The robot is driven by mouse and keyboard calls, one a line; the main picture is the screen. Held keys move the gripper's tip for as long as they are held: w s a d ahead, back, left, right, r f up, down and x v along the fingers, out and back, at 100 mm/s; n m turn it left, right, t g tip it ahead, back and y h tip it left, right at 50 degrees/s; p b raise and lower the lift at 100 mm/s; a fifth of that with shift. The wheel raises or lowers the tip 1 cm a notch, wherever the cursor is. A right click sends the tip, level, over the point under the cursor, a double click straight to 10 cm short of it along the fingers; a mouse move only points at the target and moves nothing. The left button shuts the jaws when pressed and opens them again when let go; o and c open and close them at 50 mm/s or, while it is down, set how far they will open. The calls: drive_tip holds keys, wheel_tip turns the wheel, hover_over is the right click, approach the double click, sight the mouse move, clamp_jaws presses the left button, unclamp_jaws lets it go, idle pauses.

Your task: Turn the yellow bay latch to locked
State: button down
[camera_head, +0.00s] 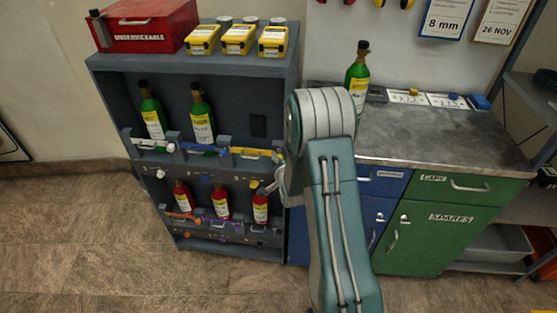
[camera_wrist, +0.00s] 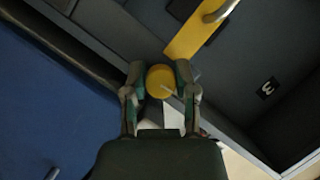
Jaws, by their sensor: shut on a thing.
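The yellow latch knob (camera_wrist: 160,81) is round and sits between my gripper's fingertips (camera_wrist: 159,78) in the wrist view, with a pale line across its face. My gripper is shut on it. In the head view the yellow knob (camera_head: 254,184) shows as a small spot below the third upper bay, beside my gripper (camera_head: 266,189), which my arm partly hides. A yellow bar (camera_head: 256,153) crosses the front of that bay; it also shows in the wrist view (camera_wrist: 197,35) with a handle. The knob's exact turn is hard to read.
The grey rack (camera_head: 100,62) holds green bottles (camera_head: 202,118) in the left and middle upper bays and red bottles (camera_head: 220,201) below. The third upper bay shows no bottle. A green bottle (camera_head: 357,77) stands on the metal workbench (camera_head: 440,132) to the right, behind my arm.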

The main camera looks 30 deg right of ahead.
drive_tip(key=n+g+h, duration=0.1)
drive_tip(key=n, duration=0.2)
drive_tip(key=shift+a+g, duration=0.1)
drive_tip(key=shift+g, duration=0.3)
drive_tip(key=n+g+h, duration=0.1)
drive_tip(key=n+h, duration=0.1)
drive_tip(key=n, duration=0.1)
drive_tip(key=shift+f+g, duration=0.1)
drive_tip(key=shift+g, duration=0.2)
drive_tip(key=shift+n+g+h, duration=0.5)
drive_tip(key=shift+n+h, duration=0.4)
drive_tip(key=shift+n, duration=0.3)
drive_tip(key=n+g+h, duration=0.1)
drive_tip(key=n+h, duration=0.1)
drive_tip(key=n, duration=0.1)
drive_tip(key=shift+c, duration=2)
unclamp_jaws()
